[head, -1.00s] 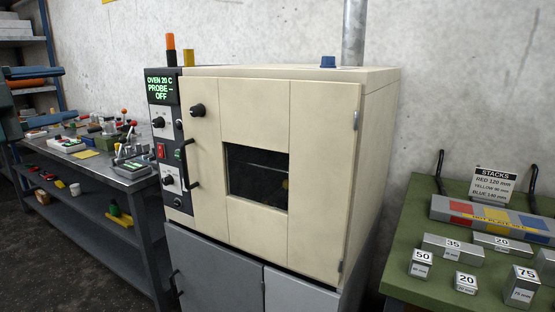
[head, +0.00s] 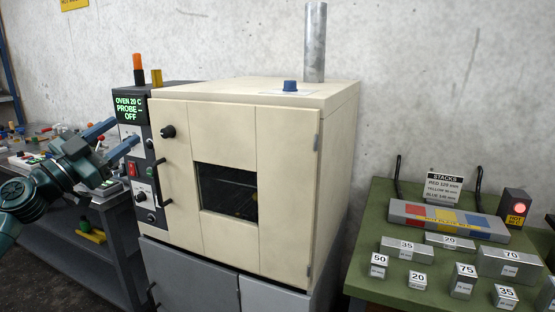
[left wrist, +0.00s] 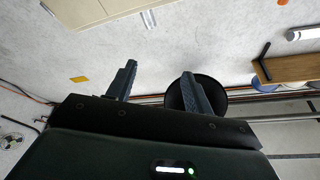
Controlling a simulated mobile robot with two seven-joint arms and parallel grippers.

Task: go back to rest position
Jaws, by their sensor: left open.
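My left gripper (head: 125,131) comes in from the left in the head view, in front of the oven's control panel and the left bench. Its two blue fingers are apart with nothing between them. In the left wrist view the open fingers (left wrist: 158,70) point at the pale wall, also empty. My right gripper is in neither view. The cream oven (head: 280,180) stands in the middle with its door shut; its display (head: 130,109) reads OVEN 20 C, PROBE --, OFF.
A grey bench (head: 118,235) with small items stands left, partly behind my left arm. A green table (head: 375,225) on the right holds numbered metal blocks, a red-yellow-blue plate (head: 445,219), a STACKS sign (head: 444,188) and a red lamp (head: 516,207). A metal pipe (head: 315,45) rises behind the oven.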

